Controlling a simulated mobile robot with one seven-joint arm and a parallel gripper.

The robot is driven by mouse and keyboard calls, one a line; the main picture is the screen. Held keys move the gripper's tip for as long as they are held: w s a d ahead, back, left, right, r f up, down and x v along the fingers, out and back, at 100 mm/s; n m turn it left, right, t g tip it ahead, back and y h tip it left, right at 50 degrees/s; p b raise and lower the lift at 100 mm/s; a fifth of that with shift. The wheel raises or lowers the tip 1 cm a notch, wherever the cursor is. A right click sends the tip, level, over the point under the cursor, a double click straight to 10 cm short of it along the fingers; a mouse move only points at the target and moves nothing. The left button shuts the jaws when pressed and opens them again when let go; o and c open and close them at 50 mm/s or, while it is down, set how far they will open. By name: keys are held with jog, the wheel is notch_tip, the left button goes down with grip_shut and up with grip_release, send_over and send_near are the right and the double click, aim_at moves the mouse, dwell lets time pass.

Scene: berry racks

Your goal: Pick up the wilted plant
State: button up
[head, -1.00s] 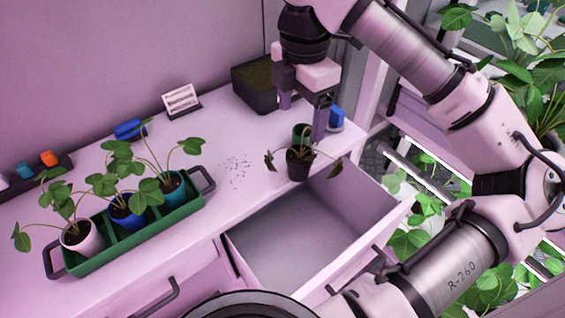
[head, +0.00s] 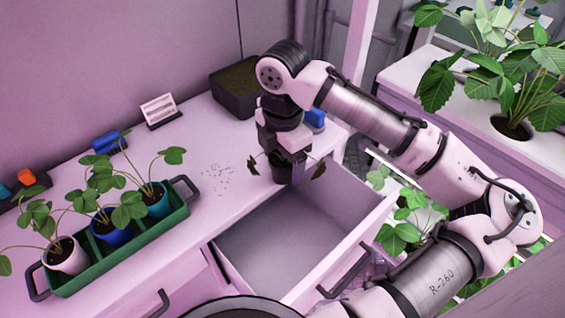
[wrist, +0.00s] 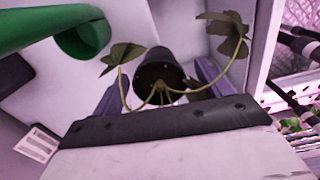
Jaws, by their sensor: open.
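The wilted plant (head: 282,172) has a dark pot and drooping dull leaves. It stands upright on the counter by the open drawer's back edge. My gripper (head: 281,152) points down right over it and hides the pot's upper part. In the wrist view the plant's pot (wrist: 159,66) shows between the two fingers of my gripper (wrist: 160,86), with stems bending out to both sides. The jaws are open, one finger on each side of the pot. Whether a finger touches the pot cannot be told.
An open, empty drawer (head: 300,235) lies in front of the plant. A green tray (head: 130,238) with three leafy potted plants is at left. A dark soil box (head: 236,88), a label stand (head: 160,110) and a blue object (head: 315,118) are behind.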

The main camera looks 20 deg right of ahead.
aim_at(283, 158)
jog(key=shift+f, duration=1.2)
jog(key=c, duration=1.2)
jog(key=shift+r, duration=0.1)
notch_tip(283, 158, up, 20)
jog(key=shift+b, duration=0.3)
